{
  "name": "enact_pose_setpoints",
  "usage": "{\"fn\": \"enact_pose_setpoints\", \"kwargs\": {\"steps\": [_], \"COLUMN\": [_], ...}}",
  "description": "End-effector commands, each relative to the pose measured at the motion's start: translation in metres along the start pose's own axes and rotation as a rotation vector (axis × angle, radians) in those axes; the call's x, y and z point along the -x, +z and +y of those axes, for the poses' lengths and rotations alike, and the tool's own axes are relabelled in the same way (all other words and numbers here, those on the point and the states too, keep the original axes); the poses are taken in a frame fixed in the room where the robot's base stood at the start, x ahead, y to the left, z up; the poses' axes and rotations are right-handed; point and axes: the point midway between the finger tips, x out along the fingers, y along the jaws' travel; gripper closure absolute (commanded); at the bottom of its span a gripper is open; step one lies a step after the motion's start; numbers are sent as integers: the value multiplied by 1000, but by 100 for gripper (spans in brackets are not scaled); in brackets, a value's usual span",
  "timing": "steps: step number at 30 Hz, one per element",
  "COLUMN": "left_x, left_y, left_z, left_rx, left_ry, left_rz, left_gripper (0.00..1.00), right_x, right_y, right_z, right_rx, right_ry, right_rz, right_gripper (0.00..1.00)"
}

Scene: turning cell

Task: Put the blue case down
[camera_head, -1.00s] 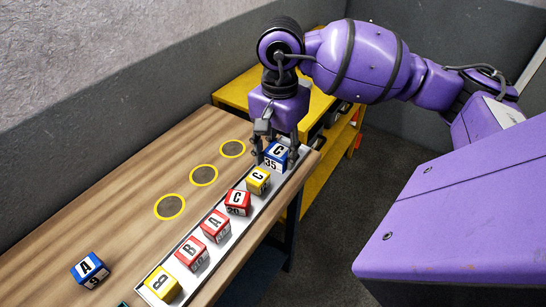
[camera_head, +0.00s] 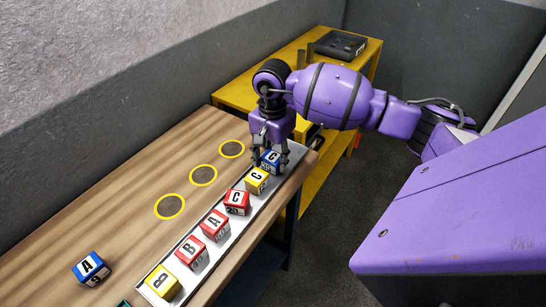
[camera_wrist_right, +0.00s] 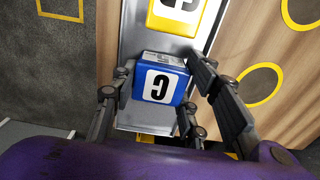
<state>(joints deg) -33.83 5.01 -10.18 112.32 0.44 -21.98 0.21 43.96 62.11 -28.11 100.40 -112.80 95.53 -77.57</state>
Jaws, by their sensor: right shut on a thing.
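A blue case with a black C on white (camera_head: 270,163) is at the far end of the long pale tray (camera_head: 165,262), behind a yellow C case (camera_head: 257,181). My right gripper (camera_head: 269,155) reaches down from above and is shut on the blue case. In the right wrist view, the blue case (camera_wrist_right: 160,82) sits between my fingers (camera_wrist_right: 158,92), over the tray floor and close to the yellow case (camera_wrist_right: 178,15). Whether its underside touches the tray is hidden. My left gripper is not in view.
Several red and yellow lettered cases, such as the red C case (camera_head: 237,202), line the tray. A blue A case (camera_head: 91,269) lies on the wooden table (camera_head: 110,230). Yellow-ringed dark spots (camera_head: 170,207) beside the tray are empty. A yellow shelf unit (camera_head: 235,92) stands behind.

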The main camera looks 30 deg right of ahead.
Motion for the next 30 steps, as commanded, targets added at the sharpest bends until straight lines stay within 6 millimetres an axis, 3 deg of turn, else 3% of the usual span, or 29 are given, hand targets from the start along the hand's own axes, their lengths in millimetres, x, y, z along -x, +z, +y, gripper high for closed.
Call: {"fn": "enact_pose_setpoints", "kwargs": {"steps": [8, 9, 12, 23, 30], "left_x": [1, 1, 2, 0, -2], "left_y": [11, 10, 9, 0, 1], "left_z": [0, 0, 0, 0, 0], "left_rx": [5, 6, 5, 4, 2], "left_ry": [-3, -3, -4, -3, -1], "left_rz": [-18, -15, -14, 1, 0], "left_gripper": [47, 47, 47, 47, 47], "right_x": [-6, -4, -4, 0, 34], "right_y": [0, 0, 0, 0, -2], "right_z": [0, 0, 0, 0, 0], "right_rx": [-1, -1, -1, -1, 1], "right_ry": [2, 1, 0, -1, -2], "right_rz": [0, 0, 0, 0, 5], "right_gripper": [89, 53, 40, 40, 40]}}
